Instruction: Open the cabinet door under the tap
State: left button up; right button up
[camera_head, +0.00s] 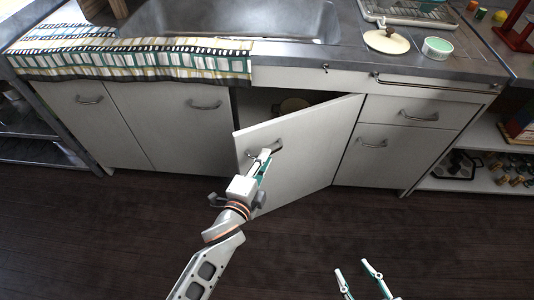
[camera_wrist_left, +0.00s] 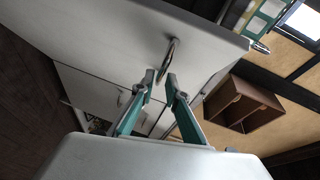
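The cabinet door (camera_head: 305,150) under the sink is a pale panel standing partly open, swung out with its free edge at the left. Its curved metal handle (camera_head: 275,147) is near that edge; it also shows in the wrist view (camera_wrist_left: 170,55). My left gripper (camera_head: 264,157) is at the handle. In the wrist view the left fingertips (camera_wrist_left: 161,78) stand a small gap apart with the handle's near end between them; firm contact is not clear. My right gripper (camera_head: 355,266) is open and empty, low in the head view, away from the door. The tap is not in view.
A metal sink (camera_head: 230,18) and a patterned cloth (camera_head: 140,59) are on the counter above. Closed doors (camera_head: 180,125) are to the left, a drawer (camera_head: 412,111) to the right. An open shelf (camera_head: 480,187) is further right. Dark floor (camera_head: 100,235) in front is clear.

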pick_arm(q)
jog(key=v, duration=0.9)
